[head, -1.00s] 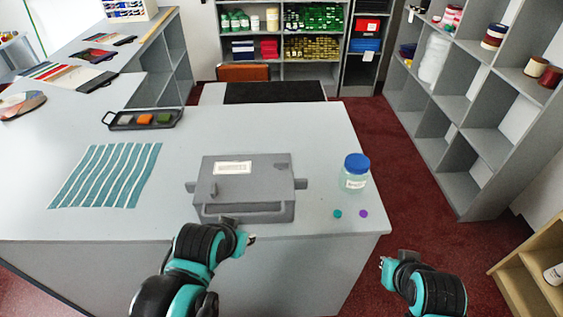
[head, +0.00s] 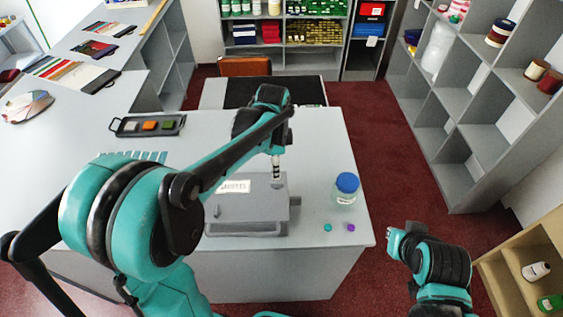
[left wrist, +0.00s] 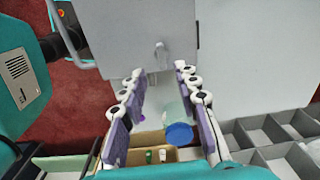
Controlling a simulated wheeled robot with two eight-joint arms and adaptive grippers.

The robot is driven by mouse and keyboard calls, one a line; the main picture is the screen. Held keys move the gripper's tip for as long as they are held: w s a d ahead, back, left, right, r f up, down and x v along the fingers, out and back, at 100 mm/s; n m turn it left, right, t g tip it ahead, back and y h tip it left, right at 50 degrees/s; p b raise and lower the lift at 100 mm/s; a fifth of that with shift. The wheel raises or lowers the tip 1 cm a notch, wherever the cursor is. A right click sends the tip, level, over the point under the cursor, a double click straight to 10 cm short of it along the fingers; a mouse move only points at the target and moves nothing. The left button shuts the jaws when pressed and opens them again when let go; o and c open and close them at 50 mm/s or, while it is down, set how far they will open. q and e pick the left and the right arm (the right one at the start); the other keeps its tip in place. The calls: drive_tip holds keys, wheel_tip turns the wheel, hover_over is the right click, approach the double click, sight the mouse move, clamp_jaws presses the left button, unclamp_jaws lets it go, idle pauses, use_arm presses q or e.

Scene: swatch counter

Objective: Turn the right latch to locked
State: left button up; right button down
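The grey case (head: 247,210) lies on the counter with its handle toward me and a white label on its lid. In the left wrist view, a small pale grey latch (left wrist: 161,52) stands on the lid (left wrist: 120,40) near the case's right edge. My left gripper (head: 276,181) reaches down over the right rear part of the lid and hides the latch in the head view. In the left wrist view its fingers (left wrist: 160,73) are apart, with nothing between the tips, just short of the latch in the picture. My right gripper (head: 396,238) hangs right of the counter; its fingers are unclear.
A jar with a blue lid (head: 346,187) stands right of the case; it also shows between the fingers in the left wrist view (left wrist: 180,134). A teal button (head: 327,227) and a purple button (head: 350,227) lie before it. A black tray (head: 149,126) sits behind left.

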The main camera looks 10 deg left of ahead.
sight(277, 182)
use_arm(q)
drive_tip(key=shift+w+d+r, duration=0.1)
drive_tip(key=shift+w, duration=0.2)
drive_tip(key=shift+f+m, duration=0.25)
drive_tip(key=shift+m, duration=0.05)
wheel_tip(277, 182, down, 7)
drive_tip(key=shift+f+b, duration=0.2)
drive_tip(key=shift+b, duration=0.2)
clamp_jaws()
